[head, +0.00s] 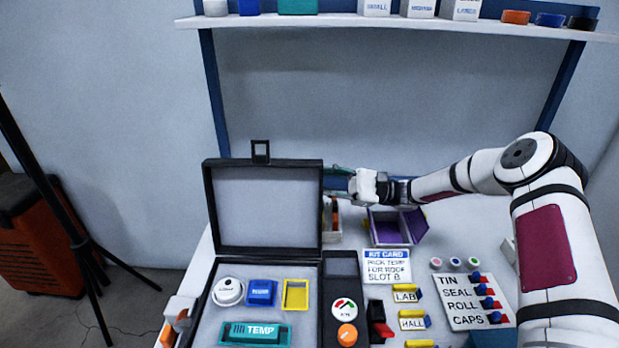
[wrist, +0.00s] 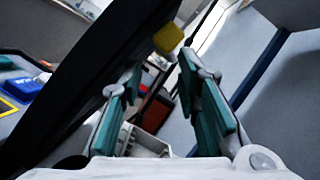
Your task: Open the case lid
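The case (head: 208,300) is open on the table, black-rimmed with a grey interior. Its lid (head: 264,208) stands about upright at the back, grey inner face forward, with a black latch loop (head: 260,152) on its top edge. My gripper (head: 338,178) is beside the lid's right edge, partly hidden by it. In the wrist view the dark lid (wrist: 85,85) slants along the left, close to my left finger; I cannot tell whether they touch. The teal fingers of my gripper (wrist: 160,72) are apart with no lid edge between them. A yellow block (wrist: 168,38) shows near the lid's edge.
The case holds a white round sensor (head: 228,291), a blue box (head: 262,292), a yellow tray (head: 284,295) and a teal TEMP box (head: 235,333). A purple-lined bin (head: 372,228) and kit card (head: 388,266) lie right of it. A shelf (head: 340,22) runs above.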

